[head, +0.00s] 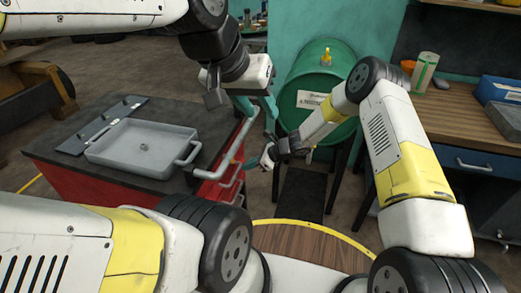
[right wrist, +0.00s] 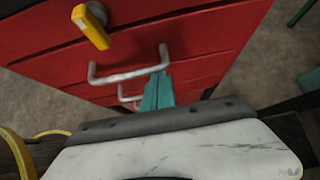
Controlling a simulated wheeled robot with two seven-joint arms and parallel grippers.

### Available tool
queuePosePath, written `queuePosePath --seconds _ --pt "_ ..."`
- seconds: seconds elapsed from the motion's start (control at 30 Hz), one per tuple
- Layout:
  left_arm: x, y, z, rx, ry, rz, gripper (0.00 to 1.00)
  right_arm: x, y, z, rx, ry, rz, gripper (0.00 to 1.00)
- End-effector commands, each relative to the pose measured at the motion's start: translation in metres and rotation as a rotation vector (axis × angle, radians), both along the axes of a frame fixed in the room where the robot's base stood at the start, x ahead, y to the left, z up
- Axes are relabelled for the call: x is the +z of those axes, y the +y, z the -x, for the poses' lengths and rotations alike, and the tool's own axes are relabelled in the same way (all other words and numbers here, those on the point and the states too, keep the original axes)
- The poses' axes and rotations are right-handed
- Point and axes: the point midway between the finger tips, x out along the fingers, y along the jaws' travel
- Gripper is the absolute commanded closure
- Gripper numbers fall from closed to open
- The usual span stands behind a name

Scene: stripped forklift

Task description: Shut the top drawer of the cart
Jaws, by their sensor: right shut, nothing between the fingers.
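The red cart (head: 95,192) with a dark top stands at the left in the head view. Its red drawer fronts (right wrist: 210,40) fill the upper right wrist view, with pale bar handles (right wrist: 128,76) one below another. My right gripper (head: 267,157) is shut and empty, just right of the handles. Its teal fingertips (right wrist: 158,88) overlap a handle in the wrist view; contact is unclear.
A grey tray (head: 142,147) lies on the cart top. A yellow piece (right wrist: 92,28) sticks out of the cart front. A green drum (head: 318,85) on a dark stand is behind my right gripper. A wooden workbench (head: 470,125) stands at the right. Little free room lies between cart and drum.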

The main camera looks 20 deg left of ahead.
Motion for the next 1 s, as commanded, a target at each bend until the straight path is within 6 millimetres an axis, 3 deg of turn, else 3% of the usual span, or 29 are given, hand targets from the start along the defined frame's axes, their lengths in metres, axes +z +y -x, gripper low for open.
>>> queuePosePath --seconds 0.07,0.23,0.6,1.0 --pt "0.000 0.000 0.000 0.000 0.000 0.000 0.64 0.000 -0.003 -0.001 0.000 0.000 -0.005 1.00" --pt "0.000 0.000 0.000 0.000 0.000 0.000 0.64 -0.007 -0.034 -0.009 -0.001 0.000 -0.001 1.00" --pt "0.000 0.000 0.000 0.000 0.000 0.000 0.64 0.046 -0.096 -0.009 0.001 -0.003 0.001 1.00" --pt "0.000 0.000 0.000 0.000 0.000 0.000 0.64 0.069 -0.115 -0.010 0.023 -0.030 0.008 1.00"
